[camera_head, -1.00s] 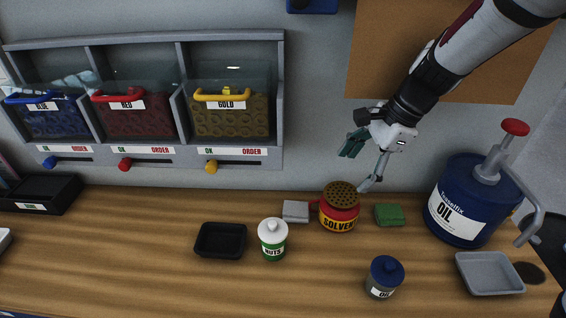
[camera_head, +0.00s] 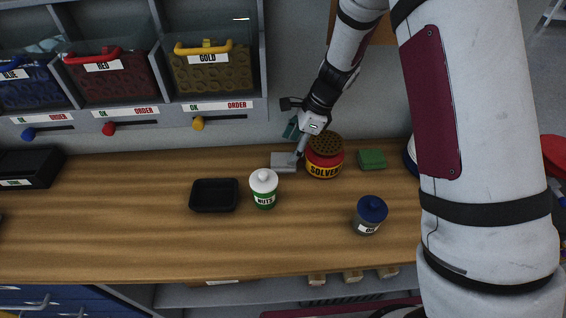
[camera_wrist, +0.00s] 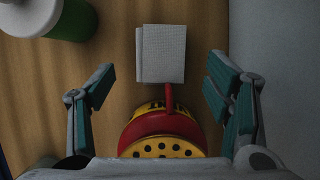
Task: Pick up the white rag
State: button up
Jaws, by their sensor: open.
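The white rag (camera_head: 284,162) is a small folded pale grey-white square lying flat on the wooden bench, left of the red and yellow solvent can. In the wrist view the rag (camera_wrist: 161,53) lies ahead of my fingers, centred between them and apart from both. My gripper (camera_head: 296,143) is above the back of the bench, close to the rag and the solvent can. It also shows in the wrist view (camera_wrist: 160,82), with its teal finger pads spread wide and nothing held. In the head view a finger partly covers the rag's right side.
The solvent can (camera_head: 325,164) stands right beside the rag, and its top shows between my fingers in the wrist view. A nuts bottle (camera_head: 264,189), black tray (camera_head: 214,195), oil jar (camera_head: 370,215) and green sponge (camera_head: 372,159) stand around. The bench's left front is clear.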

aim_at(284, 160)
jog(key=shift+p+x, duration=0.45)
jog(key=shift+x, duration=2.25)
jog(key=shift+c, duration=0.3)
jog(key=c, duration=1.1)
